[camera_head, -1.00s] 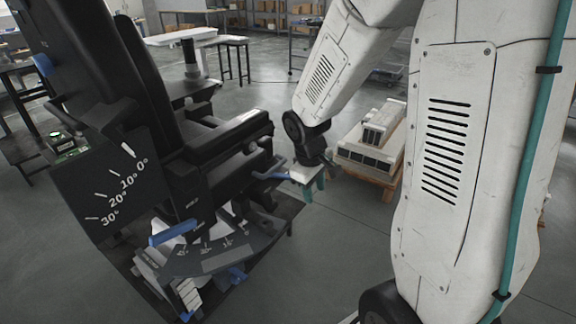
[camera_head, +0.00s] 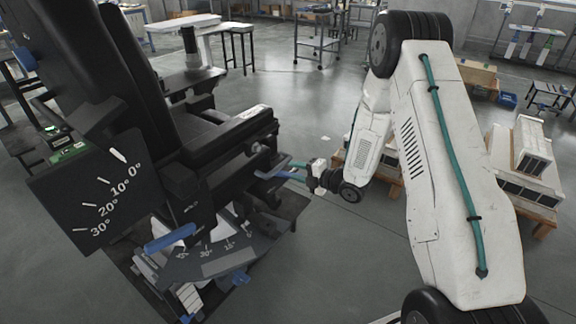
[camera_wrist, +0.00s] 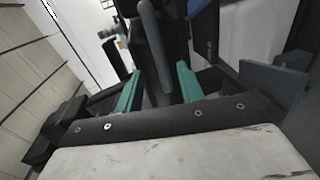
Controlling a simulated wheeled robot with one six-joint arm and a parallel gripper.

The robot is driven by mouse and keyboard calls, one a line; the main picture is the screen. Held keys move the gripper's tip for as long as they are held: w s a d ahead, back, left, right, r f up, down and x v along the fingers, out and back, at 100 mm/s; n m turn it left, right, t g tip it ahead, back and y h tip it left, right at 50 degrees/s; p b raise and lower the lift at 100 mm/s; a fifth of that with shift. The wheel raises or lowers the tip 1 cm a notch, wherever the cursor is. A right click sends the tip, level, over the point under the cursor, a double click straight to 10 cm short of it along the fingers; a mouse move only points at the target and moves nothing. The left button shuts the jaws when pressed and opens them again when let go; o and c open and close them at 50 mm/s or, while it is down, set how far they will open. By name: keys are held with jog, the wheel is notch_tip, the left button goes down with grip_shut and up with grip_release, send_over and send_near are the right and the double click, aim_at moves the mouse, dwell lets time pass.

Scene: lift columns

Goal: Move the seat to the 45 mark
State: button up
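The seat (camera_head: 225,135) is a large black chair at the left of the head view. A curved lower plate with white marks (camera_head: 215,258) sits under it; its numbers are too small to read surely. A blue lever (camera_head: 170,237) sticks out above this plate. A blue handle (camera_head: 270,171) is on the seat's right side. My gripper (camera_head: 287,169) is at this handle, its teal fingers pointing left. In the wrist view my gripper (camera_wrist: 158,82) is open, with a grey-blue bar (camera_wrist: 153,42) between the finger lines and gaps on both sides. Contact cannot be told.
A side panel (camera_head: 85,200) on the seat has marks from 0° to 30°. Tables and a shelf cart (camera_head: 320,35) are at the back. The floor between seat and cart is clear.

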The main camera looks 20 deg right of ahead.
aim_at(282, 167)
jog(key=x, duration=0.8)
jog(key=shift+r, duration=0.1)
